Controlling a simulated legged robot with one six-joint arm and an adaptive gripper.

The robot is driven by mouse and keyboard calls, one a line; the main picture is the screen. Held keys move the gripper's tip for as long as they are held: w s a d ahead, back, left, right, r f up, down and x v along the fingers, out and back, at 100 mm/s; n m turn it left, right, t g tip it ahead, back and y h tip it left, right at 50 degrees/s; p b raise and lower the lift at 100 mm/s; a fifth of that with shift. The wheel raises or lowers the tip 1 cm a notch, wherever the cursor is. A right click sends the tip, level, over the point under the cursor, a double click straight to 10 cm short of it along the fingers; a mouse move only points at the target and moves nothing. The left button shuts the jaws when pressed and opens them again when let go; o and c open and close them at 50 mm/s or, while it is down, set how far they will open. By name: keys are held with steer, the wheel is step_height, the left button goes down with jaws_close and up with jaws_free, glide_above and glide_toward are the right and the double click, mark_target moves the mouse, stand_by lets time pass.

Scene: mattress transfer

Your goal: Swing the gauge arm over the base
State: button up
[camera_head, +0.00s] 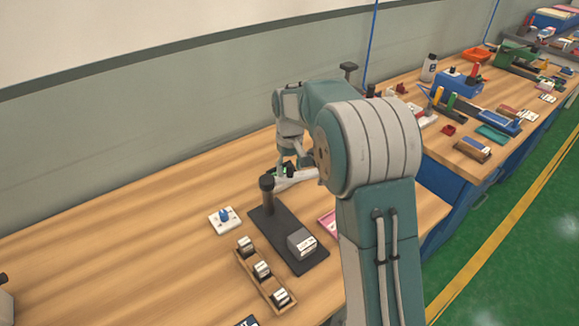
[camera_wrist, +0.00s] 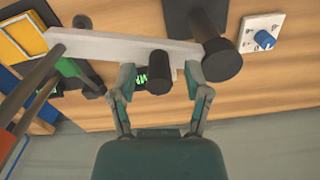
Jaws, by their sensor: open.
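The gauge's dark base plate (camera_head: 277,233) lies on the wooden table, with a dark upright post (camera_head: 267,190) at its far end. A grey block (camera_head: 301,243) sits on its near end. The pale gauge arm (camera_head: 298,178) extends from the post to the right, off to the side of the base; in the wrist view the pale bar (camera_wrist: 95,46) runs left from the post (camera_wrist: 218,57). A dark round handle (camera_wrist: 158,75) stands on the bar. My gripper (camera_wrist: 160,70) is open, its fingers on either side of the handle, with gaps visible. In the head view my arm partly hides the gauge arm.
A white plate with a blue knob (camera_head: 224,215) lies left of the base. A wooden tray (camera_head: 252,273) with labelled blocks lies in front. A pink item (camera_head: 327,222) is partly hidden by my arm. The table's left side is clear; a cluttered bench (camera_head: 480,90) stands at right.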

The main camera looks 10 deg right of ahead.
jaws_close()
steer(key=shift+s, duration=0.1)
steer(key=s+a+m, duration=0.4)
steer(key=s+m, duration=0.2)
steer(key=m, duration=0.8)
stand_by(0.5)
steer(key=shift+s+f, duration=0.1)
stand_by(0.3)
